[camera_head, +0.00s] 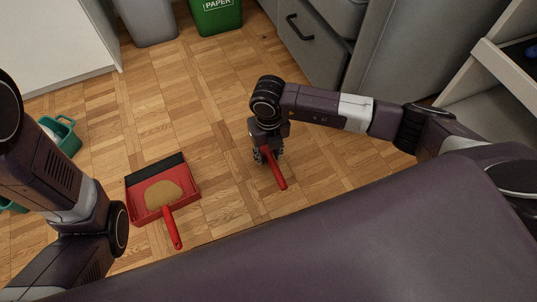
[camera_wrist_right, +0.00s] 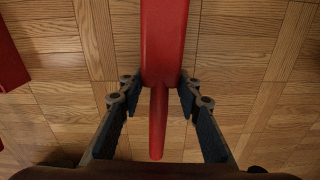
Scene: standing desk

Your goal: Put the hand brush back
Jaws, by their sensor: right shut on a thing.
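The red hand brush (camera_head: 276,172) is held in my right gripper (camera_head: 267,154), in the middle of the head view, over the wooden floor. In the right wrist view, the fingers of my right gripper (camera_wrist_right: 158,88) stand on both sides of the red brush (camera_wrist_right: 163,42), with its narrow handle pointing toward the bottom of the picture. Its bristles cannot be made out. A red dustpan (camera_head: 137,205) with a black edge and a tan pile on it lies on the floor to the left. My left arm shows at the left, but its gripper is out of view.
A teal basket (camera_head: 66,137) stands at the far left, partly behind my left arm. A green paper bin (camera_head: 215,18) and a grey bin (camera_head: 149,22) stand at the back. Grey drawers (camera_head: 312,45) and a shelf (camera_head: 497,60) are at the right. Floor between dustpan and brush is clear.

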